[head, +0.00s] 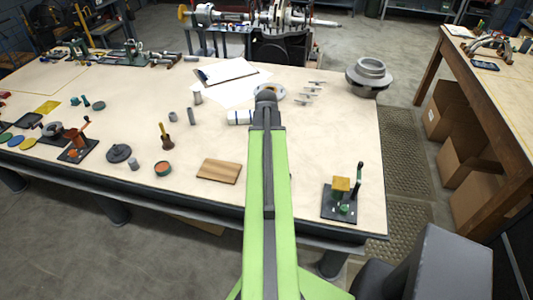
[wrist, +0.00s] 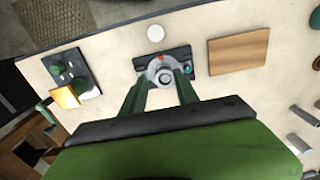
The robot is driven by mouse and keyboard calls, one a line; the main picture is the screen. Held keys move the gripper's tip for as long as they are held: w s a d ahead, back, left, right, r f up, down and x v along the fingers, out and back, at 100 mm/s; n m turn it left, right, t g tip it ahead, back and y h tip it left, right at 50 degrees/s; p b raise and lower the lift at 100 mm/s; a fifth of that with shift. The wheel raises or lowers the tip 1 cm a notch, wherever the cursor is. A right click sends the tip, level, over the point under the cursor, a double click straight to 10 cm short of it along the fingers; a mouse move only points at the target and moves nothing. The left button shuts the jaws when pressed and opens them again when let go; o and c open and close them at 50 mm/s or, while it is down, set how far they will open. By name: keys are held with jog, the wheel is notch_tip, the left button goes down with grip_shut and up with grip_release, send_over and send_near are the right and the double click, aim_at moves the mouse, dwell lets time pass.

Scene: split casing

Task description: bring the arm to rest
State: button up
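My green arm (head: 268,200) reaches straight out over the workbench (head: 330,130) in the head view; my gripper is hidden there. In the wrist view my gripper (wrist: 161,76) has its two green fingers spread apart, with nothing seen gripped. Beyond the fingertips, a grey round casing part (wrist: 162,72) sits on a dark base plate (wrist: 143,64) on the bench. It shows between the fingers, seemingly below them. A small teal piece (wrist: 188,70) is beside it on the plate. In the head view my arm hides this plate.
A wooden board (head: 219,171) lies left of my arm; it also shows in the wrist view (wrist: 238,53). A black fixture with a yellow block (head: 341,184) and upright lever stands right. Several small parts cover the bench's left side.

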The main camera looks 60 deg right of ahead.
dwell(0.3)
jog(key=w+a+f+n+b, duration=0.2)
jog(key=w+a+n, duration=0.1)
jog(key=w+a, duration=0.65)
jog(key=w+a+f+n+b, duration=0.1)
jog(key=w+a+f+n, duration=0.1)
jog(key=w+a, duration=0.75)
jog(key=w+a+f+n+b, duration=0.1)
jog(key=a+n, duration=0.3)
jog(key=a, duration=1.1)
jog(key=w+a+f+n+b, duration=0.1)
jog(key=a+n, duration=0.4)
jog(key=a, duration=1)
jog(key=shift+w+n+b, duration=0.3)
jog(key=shift+w+b, duration=0.2)
jog(key=shift+b, duration=0.05)
jog(key=shift+f, duration=0.1)
